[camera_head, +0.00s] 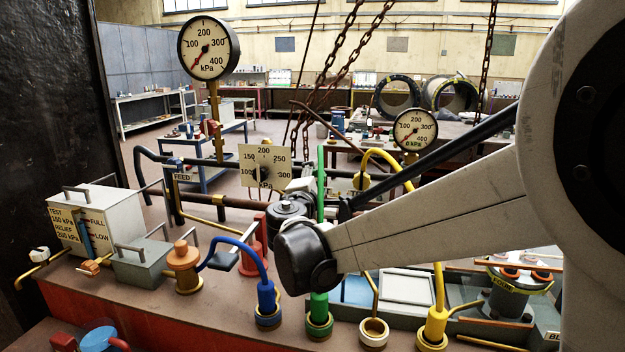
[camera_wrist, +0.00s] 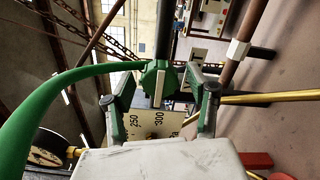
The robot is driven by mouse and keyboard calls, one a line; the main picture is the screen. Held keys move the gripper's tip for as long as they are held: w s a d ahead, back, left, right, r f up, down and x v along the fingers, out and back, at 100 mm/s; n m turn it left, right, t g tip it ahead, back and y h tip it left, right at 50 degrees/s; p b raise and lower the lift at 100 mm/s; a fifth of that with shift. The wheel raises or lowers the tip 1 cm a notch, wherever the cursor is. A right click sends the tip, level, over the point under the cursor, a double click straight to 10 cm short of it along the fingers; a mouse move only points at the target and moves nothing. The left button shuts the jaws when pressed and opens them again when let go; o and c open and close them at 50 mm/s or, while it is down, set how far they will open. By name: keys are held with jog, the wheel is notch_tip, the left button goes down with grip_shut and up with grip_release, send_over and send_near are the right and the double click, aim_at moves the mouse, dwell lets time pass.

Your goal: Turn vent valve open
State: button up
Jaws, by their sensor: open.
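A green faceted valve knob (camera_wrist: 158,82) with a pale bar across it shows in the wrist view, with a thick green hose (camera_wrist: 50,100) curving away from it to the left. No vent label is readable, so I cannot confirm that this is the vent valve. My gripper (camera_wrist: 161,76) is open, one finger on each side of the knob; I cannot tell whether either touches it. In the head view my gripper is mostly hidden behind my wrist. An upright green pipe (camera_head: 321,180) shows just beside it, and its green base fitting (camera_head: 319,315) stands below.
A kPa plate gauge (camera_head: 265,166) stands behind my wrist. A large round gauge (camera_head: 208,48) is at left and a smaller one (camera_head: 415,130) at right. A blue hose (camera_head: 245,250), yellow hose (camera_head: 400,162) and grey-white test box (camera_head: 95,220) crowd the bench. Chains (camera_head: 330,70) hang behind.

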jog(key=v, duration=1.1)
jog(key=shift+s, duration=0.25)
